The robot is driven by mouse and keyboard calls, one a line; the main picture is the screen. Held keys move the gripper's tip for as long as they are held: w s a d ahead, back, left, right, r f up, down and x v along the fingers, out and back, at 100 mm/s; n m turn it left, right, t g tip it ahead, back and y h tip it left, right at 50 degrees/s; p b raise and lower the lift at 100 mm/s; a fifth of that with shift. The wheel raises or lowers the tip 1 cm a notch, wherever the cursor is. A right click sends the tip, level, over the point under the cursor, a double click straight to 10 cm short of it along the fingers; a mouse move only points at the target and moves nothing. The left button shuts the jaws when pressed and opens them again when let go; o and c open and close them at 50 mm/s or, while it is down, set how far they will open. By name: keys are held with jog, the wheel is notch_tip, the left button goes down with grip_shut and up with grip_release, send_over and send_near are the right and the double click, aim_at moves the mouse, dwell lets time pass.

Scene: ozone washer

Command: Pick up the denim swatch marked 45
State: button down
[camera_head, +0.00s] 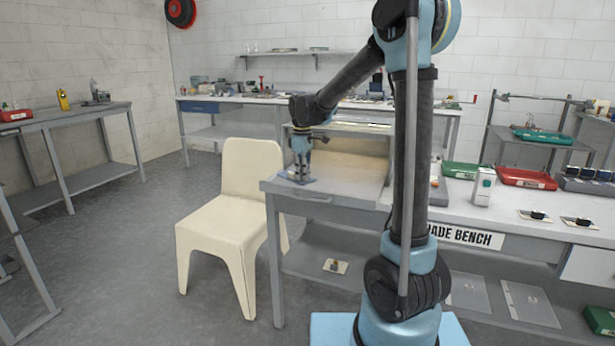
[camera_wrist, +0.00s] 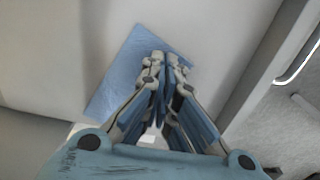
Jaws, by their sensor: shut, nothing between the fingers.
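A blue denim swatch (camera_wrist: 122,72) lies flat on the pale bench top, under and around my fingertips in the wrist view. In the head view the swatch (camera_head: 287,175) shows as a small blue patch near the left corner of the bench. No number can be read on it. My gripper (camera_wrist: 165,62) points down over the swatch's right part with its fingers closed together and nothing between them. In the head view my gripper (camera_head: 300,176) is right at the swatch. I cannot tell whether the fingertips touch it.
A cream chair (camera_head: 243,200) stands left of the bench (camera_head: 330,200). On the bench at right are a white device (camera_head: 483,188), a green tray (camera_head: 460,170), a red tray (camera_head: 527,178) and small dark pieces on cards (camera_head: 537,215). Open floor lies at left.

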jog(key=shift+a, duration=0.1)
jog(key=shift+w+a, duration=0.25)
jog(key=shift+a, duration=0.35)
jog(key=shift+w+a, duration=0.2)
jog(key=shift+a, duration=0.35)
